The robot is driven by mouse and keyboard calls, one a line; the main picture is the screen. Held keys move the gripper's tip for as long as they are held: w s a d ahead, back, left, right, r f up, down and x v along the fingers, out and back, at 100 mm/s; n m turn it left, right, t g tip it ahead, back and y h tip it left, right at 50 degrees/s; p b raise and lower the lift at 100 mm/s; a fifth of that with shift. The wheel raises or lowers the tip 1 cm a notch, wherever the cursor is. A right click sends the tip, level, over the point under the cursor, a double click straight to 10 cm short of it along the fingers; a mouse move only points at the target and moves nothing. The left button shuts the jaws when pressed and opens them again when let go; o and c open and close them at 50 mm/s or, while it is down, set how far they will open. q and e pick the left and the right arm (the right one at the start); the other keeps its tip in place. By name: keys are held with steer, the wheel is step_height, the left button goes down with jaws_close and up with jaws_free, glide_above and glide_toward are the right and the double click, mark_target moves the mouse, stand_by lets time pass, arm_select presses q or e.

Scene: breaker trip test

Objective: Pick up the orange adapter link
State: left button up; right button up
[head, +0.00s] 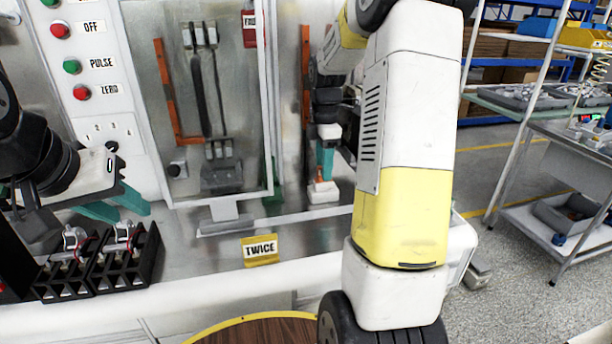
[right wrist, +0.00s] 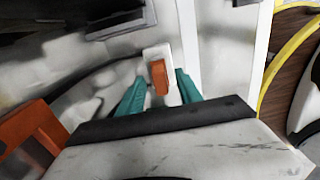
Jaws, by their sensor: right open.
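The orange adapter link (head: 319,176) stands on a small white block (head: 322,193) on the bench, right of the panel. It also shows in the right wrist view (right wrist: 159,78), on its white holder (right wrist: 150,55). My right gripper (head: 325,162) is open above it. In the right wrist view its teal fingers (right wrist: 158,92) are on either side of the link, with visible gaps. My right arm hides part of that area in the head view. My left gripper (head: 128,208) is at the left, its two teal fingers apart and empty.
A black rack (head: 100,274) with small levered parts stands front left. A yellow TWICE sign (head: 260,250) is at the bench front. A framed panel with orange bars (head: 165,90) stands behind. A post with an orange bar (head: 305,75) rises near the link.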

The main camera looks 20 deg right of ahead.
steer(key=shift+f, duration=0.3)
jaws_close()
stand_by(1.2)
